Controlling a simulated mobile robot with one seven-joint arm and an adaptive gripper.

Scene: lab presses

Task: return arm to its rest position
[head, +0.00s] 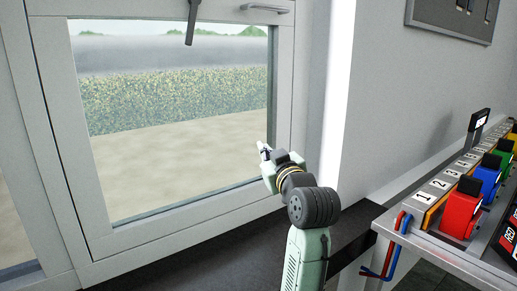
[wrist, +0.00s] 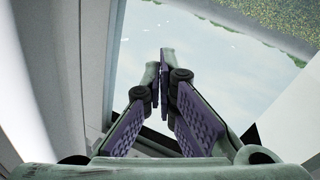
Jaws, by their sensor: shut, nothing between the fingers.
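My arm (head: 312,207) rises from the bottom middle of the head view and bends up to the left. My gripper is at its far end, in front of the lower right part of the window, with nothing held. In the wrist view my gripper (wrist: 163,68) has its two fingertips together, with purple pads and black joints. Nothing is between them. In the head view the fingers are small and partly hidden by the wrist.
A white-framed window (head: 180,120) fills the left, with a dark handle (head: 192,22) at its top. At right, a bench holds red (head: 462,209), blue (head: 488,178) and other coloured presses beside numbered tiles (head: 443,184). Red and blue hoses (head: 390,258) hang at its left edge.

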